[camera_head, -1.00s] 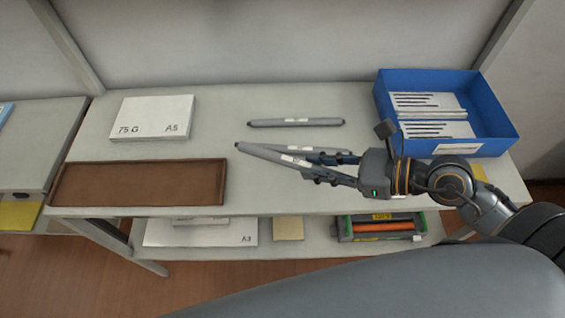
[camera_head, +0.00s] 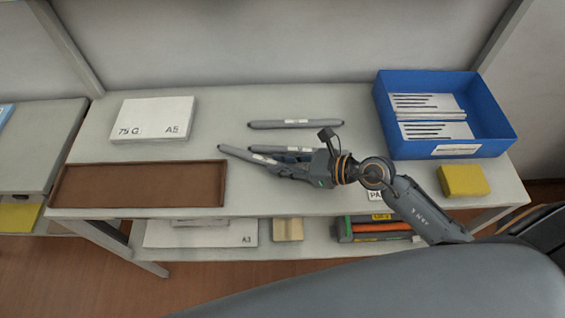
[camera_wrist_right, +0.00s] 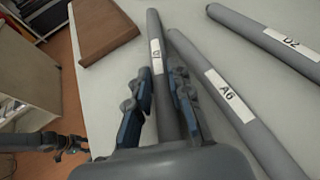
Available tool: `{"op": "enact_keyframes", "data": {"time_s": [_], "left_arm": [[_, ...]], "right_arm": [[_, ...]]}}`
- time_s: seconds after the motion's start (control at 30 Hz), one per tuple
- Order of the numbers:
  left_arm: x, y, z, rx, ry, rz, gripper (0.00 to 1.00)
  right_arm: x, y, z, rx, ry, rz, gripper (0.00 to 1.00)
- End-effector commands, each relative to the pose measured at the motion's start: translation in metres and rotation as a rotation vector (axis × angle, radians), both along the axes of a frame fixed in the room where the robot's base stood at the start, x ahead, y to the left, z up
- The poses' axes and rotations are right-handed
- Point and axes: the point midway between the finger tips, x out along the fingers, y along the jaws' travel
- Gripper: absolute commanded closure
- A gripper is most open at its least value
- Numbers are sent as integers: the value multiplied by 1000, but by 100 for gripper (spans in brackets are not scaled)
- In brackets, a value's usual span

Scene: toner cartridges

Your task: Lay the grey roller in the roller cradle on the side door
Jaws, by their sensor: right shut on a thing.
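Three grey rollers with white labels show on or over the shelf top. One lies at the back (camera_head: 295,124); its label reads D2 in the right wrist view (camera_wrist_right: 280,38). A second lies in front of it (camera_head: 262,149), labelled A6 in the wrist view (camera_wrist_right: 232,98). The third roller (camera_head: 236,153) is tilted across the front; my right gripper (camera_head: 278,163) is shut on it. The wrist view shows this roller (camera_wrist_right: 154,35) between the fingers, its label turned too far to read. Probably my left gripper (camera_wrist_right: 72,144) shows small at the wrist view's left edge. The side door and cradle are not in view.
A brown tray (camera_head: 140,202) lies at the front left, apart from the held roller. Behind it is a white paper pack (camera_head: 152,115). A blue bin (camera_head: 490,110) and a yellow block (camera_head: 463,181) are at the right. A lower shelf holds a green-and-orange unit (camera_head: 375,228).

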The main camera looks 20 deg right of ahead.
Motion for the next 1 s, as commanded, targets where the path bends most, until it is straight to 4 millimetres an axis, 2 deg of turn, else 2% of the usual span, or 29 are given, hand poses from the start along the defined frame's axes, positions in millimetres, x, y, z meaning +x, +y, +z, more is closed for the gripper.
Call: {"op": "enact_keyframes", "data": {"time_s": [0.37, 0.4, 0.43, 0.8, 1.0], "left_arm": [[-1, -5, -3, -6, 1, -3, 60], [-1, -5, -3, -6, 1, -3, 60], [-1, -5, -2, -5, 2, -3, 60], [-2, -4, 1, -5, 3, -3, 60], [-3, -4, -6, -4, 4, -2, 60]], "right_arm": [[0, 0, -5, 0, -1, 0, 100], [0, 0, -5, -1, -1, 0, 76], [0, 0, -4, 0, -1, 0, 71], [0, 0, 1, 0, -1, 0, 71], [-18, -22, 7, -6, 0, 2, 71]]}}
